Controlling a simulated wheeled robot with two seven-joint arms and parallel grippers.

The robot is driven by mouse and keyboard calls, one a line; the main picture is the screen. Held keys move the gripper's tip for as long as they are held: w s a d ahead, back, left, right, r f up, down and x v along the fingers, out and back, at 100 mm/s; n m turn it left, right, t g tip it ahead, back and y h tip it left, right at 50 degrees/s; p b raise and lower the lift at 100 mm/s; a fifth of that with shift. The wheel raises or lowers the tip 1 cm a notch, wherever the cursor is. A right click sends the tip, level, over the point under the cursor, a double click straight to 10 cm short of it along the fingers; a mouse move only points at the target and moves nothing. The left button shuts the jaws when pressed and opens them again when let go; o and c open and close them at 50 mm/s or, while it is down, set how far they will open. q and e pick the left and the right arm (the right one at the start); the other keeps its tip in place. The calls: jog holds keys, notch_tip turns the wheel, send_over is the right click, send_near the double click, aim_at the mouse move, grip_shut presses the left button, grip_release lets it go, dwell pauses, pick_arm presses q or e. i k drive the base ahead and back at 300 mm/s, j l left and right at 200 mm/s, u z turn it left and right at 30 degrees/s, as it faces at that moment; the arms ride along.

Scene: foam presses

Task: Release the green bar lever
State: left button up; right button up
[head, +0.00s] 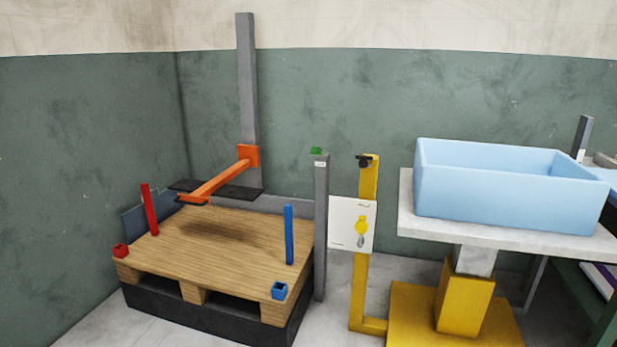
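Neither of my grippers is in view, so nothing is seen touching the green piece.
A wooden pallet (215,232) with red (150,210) and blue (289,235) posts stands left, under an orange arm (222,180) on a tall grey column (247,80). Right are a yellow stand (358,290) with a white sign (352,225) and a light blue bin (505,190).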

aim_at(317, 152)
jog(key=i+j+u, duration=0.2)
jog(key=i, duration=1)
jog(key=i+j+u, duration=0.15)
jog(key=i, duration=1.1)
